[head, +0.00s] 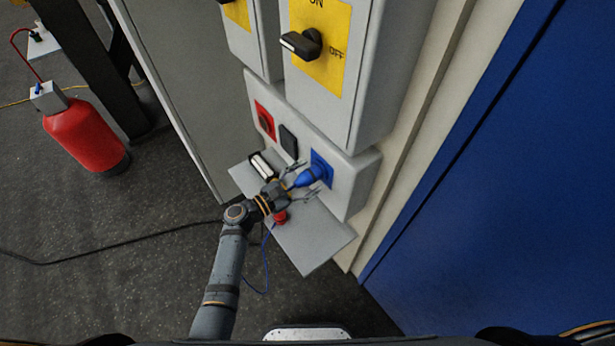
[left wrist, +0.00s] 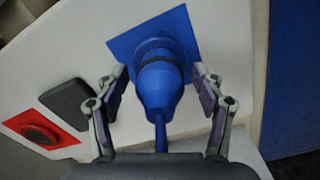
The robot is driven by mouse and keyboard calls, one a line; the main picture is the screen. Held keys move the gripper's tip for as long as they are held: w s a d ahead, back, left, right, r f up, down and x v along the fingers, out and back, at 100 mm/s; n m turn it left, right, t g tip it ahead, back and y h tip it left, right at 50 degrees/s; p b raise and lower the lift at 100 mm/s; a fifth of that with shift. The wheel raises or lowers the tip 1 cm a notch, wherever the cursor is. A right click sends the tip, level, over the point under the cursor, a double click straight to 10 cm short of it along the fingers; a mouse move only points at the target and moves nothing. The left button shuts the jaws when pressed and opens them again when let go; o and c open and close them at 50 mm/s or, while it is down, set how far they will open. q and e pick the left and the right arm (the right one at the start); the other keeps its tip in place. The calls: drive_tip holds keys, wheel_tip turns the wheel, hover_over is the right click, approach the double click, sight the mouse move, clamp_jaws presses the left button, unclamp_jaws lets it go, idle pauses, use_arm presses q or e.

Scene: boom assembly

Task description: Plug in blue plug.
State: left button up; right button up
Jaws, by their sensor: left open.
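The blue plug (left wrist: 158,90) sits at the blue square socket plate (left wrist: 178,32) on the grey panel, its cable end towards my gripper. In the head view the blue plug (head: 306,178) is against the blue socket plate (head: 322,166), pointing into it; the contact itself is hidden. My left gripper (head: 298,182) is open, with one finger on each side of the plug. In the left wrist view a gap shows between the left gripper's fingers (left wrist: 160,88) and the plug. My right gripper is not in view.
A red socket (head: 264,120) and a dark cover (head: 289,141) are beside the blue socket. A grey shelf (head: 318,240) juts out below, with a red plug (head: 280,217) on it. Switch boxes (head: 366,80) hang above. A blue door (head: 500,190) stands at right.

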use_arm(q)
drive_tip(key=v, duration=1.2)
drive_tip(key=s+a+f+m+g+y, duration=0.2)
drive_tip(key=s+a+f+y, duration=0.1)
drive_tip(key=f, duration=0.6)
drive_tip(key=s+a+f+m+g+y, duration=0.1)
drive_tip(key=s+a+f+y, duration=0.15)
drive_tip(key=f, duration=0.75)
drive_tip(key=s+a+f+m+g+y, duration=0.2)
drive_tip(key=s+f+y, duration=0.15)
drive_tip(key=f, duration=0.55)
drive_tip(key=s+a+f+m+g+y, duration=0.1)
drive_tip(key=s+a+f+m+y, duration=0.1)
drive_tip(key=s+f+m, duration=0.3)
drive_tip(key=s+a+f+m+g+y, duration=0.2)
drive_tip(key=s+a+f+m, duration=0.3)
drive_tip(key=s, duration=0.8)
drive_tip(key=s+a+f+m+g+y, duration=0.1)
drive_tip(key=s+a+f+m, duration=0.3)
drive_tip(key=s, duration=0.5)
wheel_tip(320, 180, down, 3)
drive_tip(key=shift+a+r+m+y, duration=0.2)
drive_tip(key=shift+m+y, duration=0.5)
drive_tip(key=shift+m, duration=0.3)
